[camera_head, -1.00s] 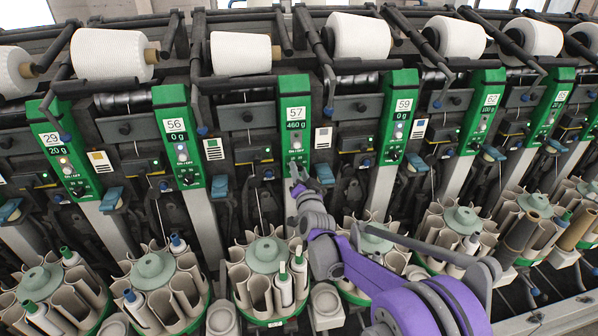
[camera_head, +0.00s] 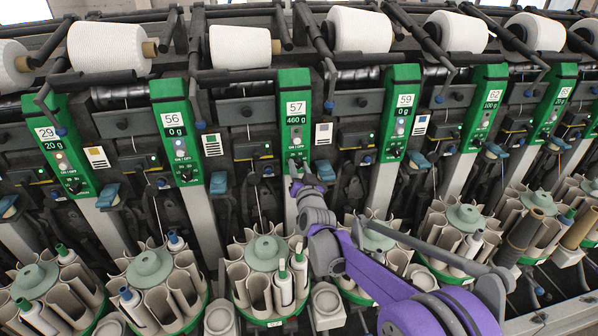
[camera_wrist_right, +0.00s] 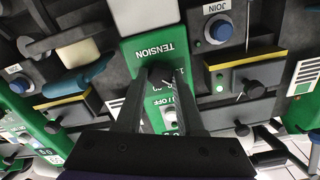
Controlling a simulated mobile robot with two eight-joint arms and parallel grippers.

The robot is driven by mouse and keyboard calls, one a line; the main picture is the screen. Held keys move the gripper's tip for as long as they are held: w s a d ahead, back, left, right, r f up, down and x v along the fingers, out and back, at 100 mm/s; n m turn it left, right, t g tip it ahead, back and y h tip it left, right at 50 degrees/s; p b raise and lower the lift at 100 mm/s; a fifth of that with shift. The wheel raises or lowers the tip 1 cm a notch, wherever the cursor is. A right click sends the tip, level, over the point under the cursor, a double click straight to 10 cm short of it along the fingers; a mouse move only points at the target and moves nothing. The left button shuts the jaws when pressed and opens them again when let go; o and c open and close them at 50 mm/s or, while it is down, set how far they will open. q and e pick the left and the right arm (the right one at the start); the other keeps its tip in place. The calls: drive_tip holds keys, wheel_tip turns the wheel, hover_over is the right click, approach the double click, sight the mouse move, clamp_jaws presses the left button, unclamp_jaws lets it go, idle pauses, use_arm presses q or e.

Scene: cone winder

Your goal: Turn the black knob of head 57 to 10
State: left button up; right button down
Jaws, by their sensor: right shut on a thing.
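Head 57 is a green panel (camera_head: 294,96) near the middle of the head view, its display reading 460 g. My right gripper (camera_head: 296,170) is at the lower part of this panel, in front of its knob, which the fingers mostly hide. In the right wrist view the panel is upside down, with the word TENSION beside my fingertips. There my right gripper (camera_wrist_right: 160,74) is shut on the black knob, between its two dark fingers. Part of the dial scale shows beside the fingers, but the knob's setting cannot be read. My left gripper is out of view.
The neighbouring green panels 56 (camera_head: 174,120) and 59 (camera_head: 402,108) stand on either side, apart from the gripper. Round bobbin magazines (camera_head: 264,256) sit below. A blue JOIN button (camera_wrist_right: 220,31) shows in the right wrist view.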

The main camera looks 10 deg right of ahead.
drive_tip(key=n+b, duration=0.1)
drive_tip(key=n, duration=0.2)
drive_tip(key=shift+f+n, duration=0.1)
drive_tip(key=shift+n, duration=0.2)
drive_tip(key=shift+n+b, duration=0.65)
drive_tip(key=shift+n, duration=0.55)
drive_tip(key=c, duration=0.5)
unclamp_jaws()
drive_tip(key=shift+s, duration=0.1)
drive_tip(key=s, duration=1)
drive_tip(key=shift+s+b, duration=0.35)
